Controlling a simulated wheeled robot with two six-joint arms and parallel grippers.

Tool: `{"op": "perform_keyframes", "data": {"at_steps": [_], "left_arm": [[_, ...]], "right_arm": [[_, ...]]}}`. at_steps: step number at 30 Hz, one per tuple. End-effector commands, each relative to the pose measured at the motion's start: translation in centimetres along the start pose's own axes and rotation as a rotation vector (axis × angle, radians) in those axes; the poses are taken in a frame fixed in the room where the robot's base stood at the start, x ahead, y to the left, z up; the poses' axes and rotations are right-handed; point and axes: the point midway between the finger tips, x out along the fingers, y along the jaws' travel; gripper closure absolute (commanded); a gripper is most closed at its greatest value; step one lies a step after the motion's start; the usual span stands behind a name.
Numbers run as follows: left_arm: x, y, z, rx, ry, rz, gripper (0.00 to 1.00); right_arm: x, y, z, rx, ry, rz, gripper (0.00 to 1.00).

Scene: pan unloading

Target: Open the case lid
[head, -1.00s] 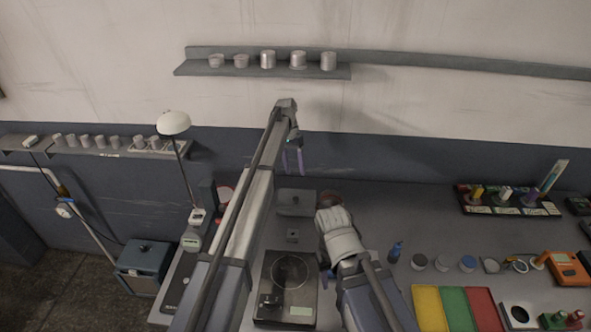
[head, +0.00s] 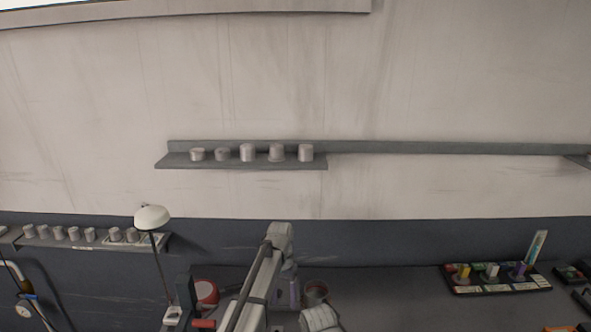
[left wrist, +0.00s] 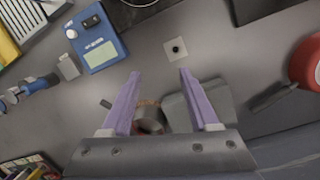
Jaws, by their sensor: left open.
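My left gripper (head: 290,291) is low in the middle of the head view, with a purple finger showing. In the left wrist view its two purple fingers (left wrist: 159,73) are spread, with nothing held between their tips. A grey box (left wrist: 178,113), which looks like the case, lies beyond the fingers there, partly covered by the right finger and the gripper body. I cannot tell how its lid stands. The case is not clearly visible in the head view. Part of my right arm shows at the bottom edge of the head view, its jaws out of frame.
A round pot (head: 315,292) stands right of my left gripper. A red round thing (head: 206,291) and a lamp (head: 152,217) are to the left. A blue device (left wrist: 98,47) and a small square piece with a dark knob (left wrist: 176,50) lie on the bench. A coloured rack (head: 495,278) is at right.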

Motion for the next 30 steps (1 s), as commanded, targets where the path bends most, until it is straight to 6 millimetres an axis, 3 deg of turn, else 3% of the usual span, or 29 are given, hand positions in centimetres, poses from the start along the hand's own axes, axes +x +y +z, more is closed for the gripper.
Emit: {"op": "perform_keyframes", "data": {"at_steps": [1,3,9,12,18,26,30], "left_arm": [[2.9,1.8,5.2,0.001,0.009,-0.026,0.39],[4.9,3.3,9.4,-0.003,0.025,-0.062,0.39],[9.1,5.8,19.0,-0.01,0.068,-0.142,0.39],[10.2,6.3,21.8,-0.013,0.085,-0.165,0.39],[10.8,6.5,23.7,-0.015,0.099,-0.186,0.39],[10.7,6.5,23.4,-0.01,0.099,-0.186,0.38],[9.8,6.3,21.9,0.1,0.091,-0.185,0.38]], "right_arm": [[1.8,-0.2,-0.1,-0.001,0.0,0.0,0.5],[2.9,-0.3,-0.2,-0.003,0.0,0.001,0.5],[5.2,-0.5,-0.3,-0.006,0.0,0.001,0.5],[5.8,-0.5,-0.3,-0.007,0.0,0.002,0.5],[6.1,-0.6,-0.4,-0.008,0.0,0.002,0.5],[6.0,-0.6,-0.3,-0.008,0.0,0.002,0.5],[5.3,-0.5,-0.3,-0.008,0.0,0.002,0.5]]}}
